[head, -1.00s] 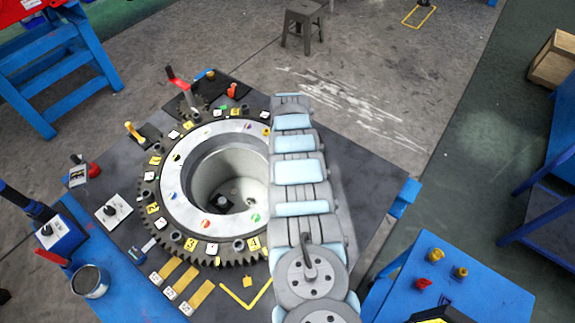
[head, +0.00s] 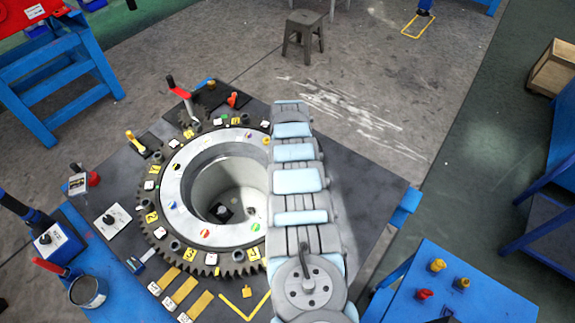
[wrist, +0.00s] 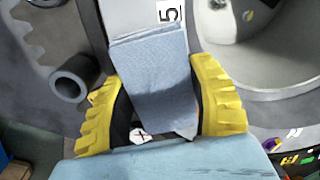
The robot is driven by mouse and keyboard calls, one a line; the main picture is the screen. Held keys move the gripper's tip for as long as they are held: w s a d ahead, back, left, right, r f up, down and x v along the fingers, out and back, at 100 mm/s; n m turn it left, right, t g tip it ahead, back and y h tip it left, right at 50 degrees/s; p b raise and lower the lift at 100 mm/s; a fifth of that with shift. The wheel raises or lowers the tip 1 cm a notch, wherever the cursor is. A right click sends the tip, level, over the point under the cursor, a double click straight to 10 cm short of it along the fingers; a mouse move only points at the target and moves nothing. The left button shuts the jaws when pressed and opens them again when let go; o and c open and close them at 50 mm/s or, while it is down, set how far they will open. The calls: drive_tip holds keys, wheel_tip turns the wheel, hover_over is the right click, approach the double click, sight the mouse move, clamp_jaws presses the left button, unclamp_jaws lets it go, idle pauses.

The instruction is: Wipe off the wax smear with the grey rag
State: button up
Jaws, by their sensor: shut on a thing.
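The grey rag (wrist: 152,62) shows in the wrist view as a folded blue-grey cloth. It is between the two yellow fingers of my gripper (wrist: 157,98), which is shut on it. The rag's far end overlaps a pale strip with a number 5 label (wrist: 169,11). I cannot tell whether the rag touches the strip. In the head view my arm hides the gripper and the rag. I cannot make out the wax smear for certain in either view.
A toothed ring (head: 150,235) with number labels surrounds a pale round well (head: 212,188) on a dark table (head: 362,190). Small levers and knobs stand around its left side. A can (head: 88,291) stands at the lower left. A blue cabinet (head: 420,285) stands at the lower right.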

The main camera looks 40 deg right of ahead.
drive_tip(key=shift+s+a+r+p, duration=0.1)
drive_tip(key=shift+s+a+p, duration=0.25)
drive_tip(key=shift+p, duration=0.6)
drive_tip(key=shift+s+a+p, duration=0.15)
drive_tip(key=shift+s+p, duration=0.3)
drive_tip(key=shift+p, duration=0.5)
drive_tip(key=shift+s+a, duration=0.1)
drive_tip(key=shift+w+f+b, duration=0.3)
drive_tip(key=shift+f+b, duration=0.35)
drive_tip(key=shift+b, duration=0.8)
drive_tip(key=shift+o, duration=0.4)
drive_tip(key=shift+w+d+f+b, duration=0.1)
drive_tip(key=shift+w+d+b, duration=0.2)
drive_tip(key=shift+b, duration=0.6)
drive_tip(key=shift+w+d+b, duration=0.2)
drive_tip(key=shift+b, duration=0.5)
drive_tip(key=shift+w+d+r+b, duration=0.15)
drive_tip(key=shift+r+b, duration=0.05)
drive_tip(key=shift+b, duration=0.2)
drive_tip(key=shift+c, duration=0.2)
drive_tip(key=shift+s+r+p, duration=0.25)
drive_tip(key=shift+r+p, duration=0.2)
drive_tip(key=shift+p, duration=1.05)
drive_tip(key=shift+c, duration=0.2)
drive_tip(key=shift+s+a+r+p, duration=0.1)
drive_tip(key=shift+s+a+p, duration=0.5)
drive_tip(key=shift+p, duration=1.05)
drive_tip(key=shift+s+p, duration=0.15)
drive_tip(key=shift+p, duration=0.15)
